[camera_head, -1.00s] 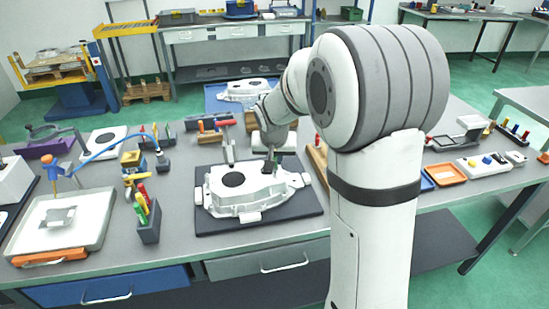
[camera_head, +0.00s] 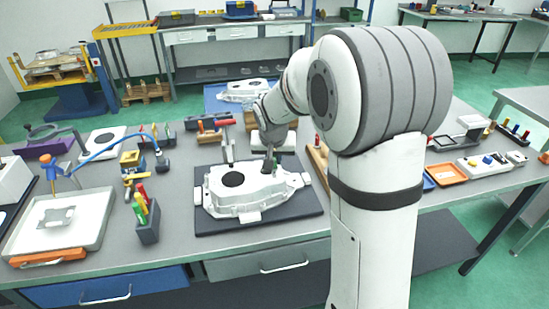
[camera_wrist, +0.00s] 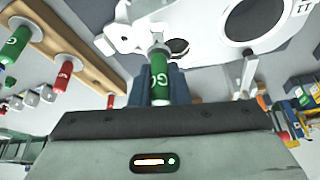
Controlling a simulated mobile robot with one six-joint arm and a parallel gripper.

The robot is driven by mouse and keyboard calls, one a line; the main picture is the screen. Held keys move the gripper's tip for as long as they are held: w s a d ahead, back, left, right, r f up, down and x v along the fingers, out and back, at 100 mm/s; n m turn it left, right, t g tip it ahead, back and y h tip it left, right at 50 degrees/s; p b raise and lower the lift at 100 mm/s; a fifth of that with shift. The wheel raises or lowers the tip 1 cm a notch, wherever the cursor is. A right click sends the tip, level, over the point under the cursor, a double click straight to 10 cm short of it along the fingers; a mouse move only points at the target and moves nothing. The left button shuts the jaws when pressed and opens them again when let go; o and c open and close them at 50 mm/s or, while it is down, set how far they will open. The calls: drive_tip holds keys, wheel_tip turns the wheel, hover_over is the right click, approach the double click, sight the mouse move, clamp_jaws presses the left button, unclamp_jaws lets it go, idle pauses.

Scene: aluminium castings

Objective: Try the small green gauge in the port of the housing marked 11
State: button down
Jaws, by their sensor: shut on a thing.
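The housing marked 11 (camera_head: 245,190), a white casting, lies on a dark mat (camera_head: 290,212). In the wrist view its body (camera_wrist: 205,15) fills the top, with a large dark opening and the mark at the upper right. My gripper (camera_wrist: 160,84), also seen in the head view (camera_head: 268,164), is shut on a small green gauge (camera_wrist: 159,72) with white letters. The gauge's grey end points at the housing, beside a smaller dark round hole (camera_wrist: 178,47). I cannot tell whether its tip is inside a port or just in front of it.
A wooden rack (camera_wrist: 62,40) with green and red gauges stands close to the housing, on the left in the wrist view. A grey holder with coloured handles (camera_head: 148,230) stands left of the mat. A red-handled tool (camera_head: 222,124) stands behind the housing.

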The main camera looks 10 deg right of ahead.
drive_tip(key=shift+f+b, duration=1.9)
drive_tip(key=shift+f, duration=0.2)
idle(1.1)
drive_tip(key=shift+r, duration=0.2)
idle(0.9)
drive_tip(key=shift+r+p, duration=2.45)
drive_tip(key=shift+r, duration=1.4)
